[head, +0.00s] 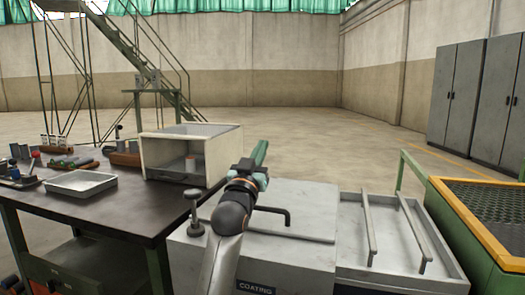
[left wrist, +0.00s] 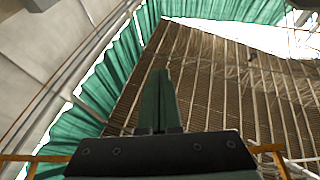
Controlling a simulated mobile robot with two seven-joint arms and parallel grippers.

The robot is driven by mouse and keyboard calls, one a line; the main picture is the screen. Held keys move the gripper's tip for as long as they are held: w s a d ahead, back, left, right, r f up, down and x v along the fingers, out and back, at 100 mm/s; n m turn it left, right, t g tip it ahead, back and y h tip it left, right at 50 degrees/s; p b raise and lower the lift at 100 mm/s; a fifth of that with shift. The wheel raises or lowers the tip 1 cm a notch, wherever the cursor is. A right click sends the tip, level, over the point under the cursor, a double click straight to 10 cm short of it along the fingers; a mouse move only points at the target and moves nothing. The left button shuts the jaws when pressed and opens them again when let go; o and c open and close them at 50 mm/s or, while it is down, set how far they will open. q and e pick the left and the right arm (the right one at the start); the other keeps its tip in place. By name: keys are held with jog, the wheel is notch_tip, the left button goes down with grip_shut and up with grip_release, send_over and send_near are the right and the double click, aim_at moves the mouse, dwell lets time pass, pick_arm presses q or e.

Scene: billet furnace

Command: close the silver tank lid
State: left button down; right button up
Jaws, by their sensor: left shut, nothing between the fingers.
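The silver tank (head: 310,258) with a "COATING" label stands at the front centre in the head view. Its grey lid (head: 312,205) lies flat over the top, with a dark bent handle (head: 287,216) on it; no open gap shows. My left arm covers part of the lid's left side. My left gripper (head: 259,153) is above the lid's back left area, fingers pointing up and away, apart from the lid. In the left wrist view the fingers (left wrist: 158,100) are together and empty against the roof. My right gripper is not in view.
A dark table (head: 120,210) at left holds a shallow metal tray (head: 80,183) and a cream box (head: 165,168). A clamp knob (head: 194,212) stands at the tank's left. A drain tray with rails (head: 388,285) and a yellow-edged grating (head: 490,215) are at right.

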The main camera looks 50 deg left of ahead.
pick_arm(q)
jog(key=shift+s+d+f+t+y+b, duration=0.2)
jog(key=shift+s+f+b, duration=0.1)
jog(key=shift+f+b, duration=0.3)
jog(key=shift+s+d+f+t+y+b, duration=0.1)
jog(key=shift+s+f+t+b, duration=0.15)
jog(key=shift+f+b, duration=0.35)
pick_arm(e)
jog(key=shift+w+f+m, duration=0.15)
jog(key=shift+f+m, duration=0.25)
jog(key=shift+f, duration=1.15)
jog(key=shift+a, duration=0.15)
pick_arm(q)
jog(key=shift+s+d, duration=0.1)
